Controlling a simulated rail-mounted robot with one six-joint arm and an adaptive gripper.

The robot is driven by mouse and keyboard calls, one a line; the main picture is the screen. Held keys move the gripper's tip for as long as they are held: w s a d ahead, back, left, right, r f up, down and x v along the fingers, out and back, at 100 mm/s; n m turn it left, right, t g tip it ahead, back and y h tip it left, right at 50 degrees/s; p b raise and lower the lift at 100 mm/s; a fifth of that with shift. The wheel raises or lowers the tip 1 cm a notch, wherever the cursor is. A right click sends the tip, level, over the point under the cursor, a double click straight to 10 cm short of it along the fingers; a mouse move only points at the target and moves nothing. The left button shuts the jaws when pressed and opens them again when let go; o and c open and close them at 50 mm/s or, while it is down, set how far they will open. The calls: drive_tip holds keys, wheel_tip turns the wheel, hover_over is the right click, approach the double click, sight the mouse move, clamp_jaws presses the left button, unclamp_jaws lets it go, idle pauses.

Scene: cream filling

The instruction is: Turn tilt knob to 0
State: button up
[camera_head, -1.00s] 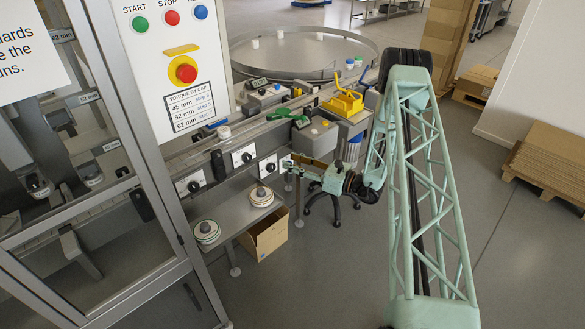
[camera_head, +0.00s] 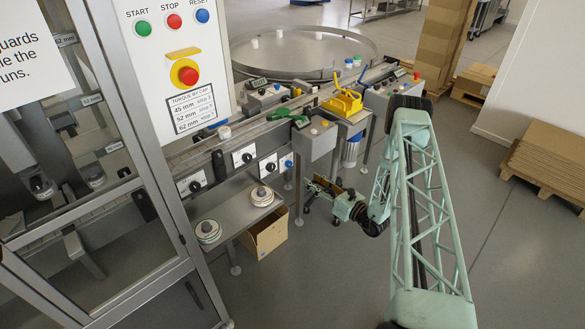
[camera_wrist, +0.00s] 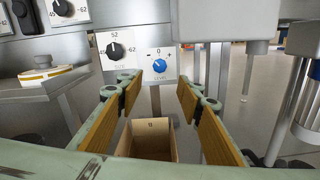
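A blue knob (camera_wrist: 159,65) sits on a white plate with "-", "0" and "+" marks in the wrist view, a little beyond and above my fingertips. The small lettering under it is hard to read, and I cannot tell exactly where its pointer stands. It also shows in the head view (camera_head: 289,163) at the right end of the knob row. My gripper (camera_wrist: 158,88) is open and empty, its two fingers with tan pads spread apart below the knob and not touching it. In the head view my gripper (camera_head: 322,188) is to the lower right of the knob.
A black size knob (camera_wrist: 115,50) is left of the blue one. An open cardboard box (camera_wrist: 148,140) stands low between the fingers. A grey shelf (camera_head: 235,212) with round stacks lies at the left. A cylindrical canister (camera_wrist: 308,115) is at the right. Free floor lies right.

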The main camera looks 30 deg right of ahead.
sight(290, 165)
drive_tip(key=shift+w, duration=0.2)
drive_tip(key=shift+b+x, duration=0.5)
drive_tip(key=shift+x, duration=6.2)
drive_tip(key=shift+a, duration=0.1)
drive_tip(key=shift+c, duration=0.9)
drive_tip(key=c, duration=0.7)
